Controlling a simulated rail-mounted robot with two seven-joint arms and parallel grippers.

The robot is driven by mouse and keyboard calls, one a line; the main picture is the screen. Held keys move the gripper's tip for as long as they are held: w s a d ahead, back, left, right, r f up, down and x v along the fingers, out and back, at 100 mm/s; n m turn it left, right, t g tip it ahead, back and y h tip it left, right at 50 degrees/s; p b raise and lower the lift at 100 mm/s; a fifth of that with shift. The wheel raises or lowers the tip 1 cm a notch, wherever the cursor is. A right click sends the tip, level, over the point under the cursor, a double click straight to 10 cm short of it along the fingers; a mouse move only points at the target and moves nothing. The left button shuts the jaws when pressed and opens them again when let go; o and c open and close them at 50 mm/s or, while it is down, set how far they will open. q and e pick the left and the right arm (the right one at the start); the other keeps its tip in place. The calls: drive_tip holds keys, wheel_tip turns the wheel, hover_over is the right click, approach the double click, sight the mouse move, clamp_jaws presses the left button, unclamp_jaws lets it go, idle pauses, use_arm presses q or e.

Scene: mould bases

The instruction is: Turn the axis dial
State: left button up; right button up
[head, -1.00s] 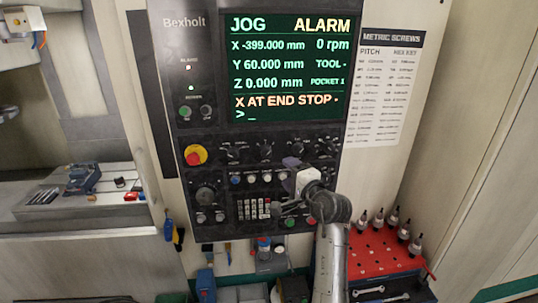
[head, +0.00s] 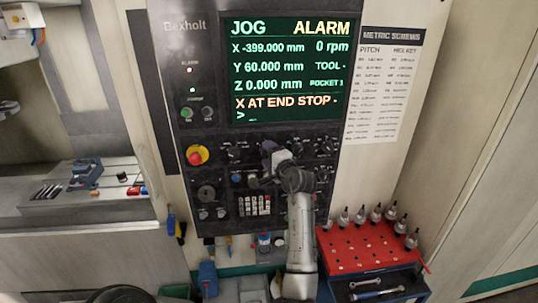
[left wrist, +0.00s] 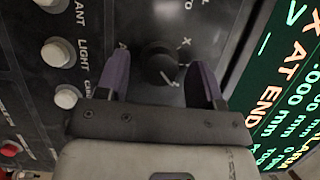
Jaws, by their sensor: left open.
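The axis dial (left wrist: 161,66) is a round black knob on the dark control panel, with an X printed beside it in the left wrist view. My left gripper (left wrist: 160,72) is open, its two purple fingers on either side of the dial. I cannot tell whether they touch it. In the head view my left gripper (head: 268,150) is at the upper knob row and hides the dial. The screen (head: 285,68) reads JOG, ALARM, X -399.000 mm and X AT END STOP. My right gripper is not in view.
A red emergency button (head: 197,155) is left of the knobs. White push buttons (left wrist: 66,97) line the panel close to the gripper. A keypad (head: 254,205) sits below. A red tool cart (head: 370,245) with several tool holders stands at lower right.

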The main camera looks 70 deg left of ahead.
use_arm(q)
drive_tip(key=c, duration=0.9)
drive_tip(key=shift+n, duration=0.3)
drive_tip(key=shift+s+r+n+t+h+b, duration=0.15)
drive_tip(key=shift+n+t+h, duration=0.7)
drive_tip(key=shift+n, duration=1.3)
drive_tip(key=shift+s+r+n+t+h+b, duration=0.1)
drive_tip(key=shift+n+t+h+b, duration=0.3)
drive_tip(key=shift+n+t, duration=1.25)
drive_tip(key=shift+s+r+n+t+h+b, duration=0.1)
drive_tip(key=shift+n+t+h, duration=0.6)
drive_tip(key=shift+n, duration=1.9)
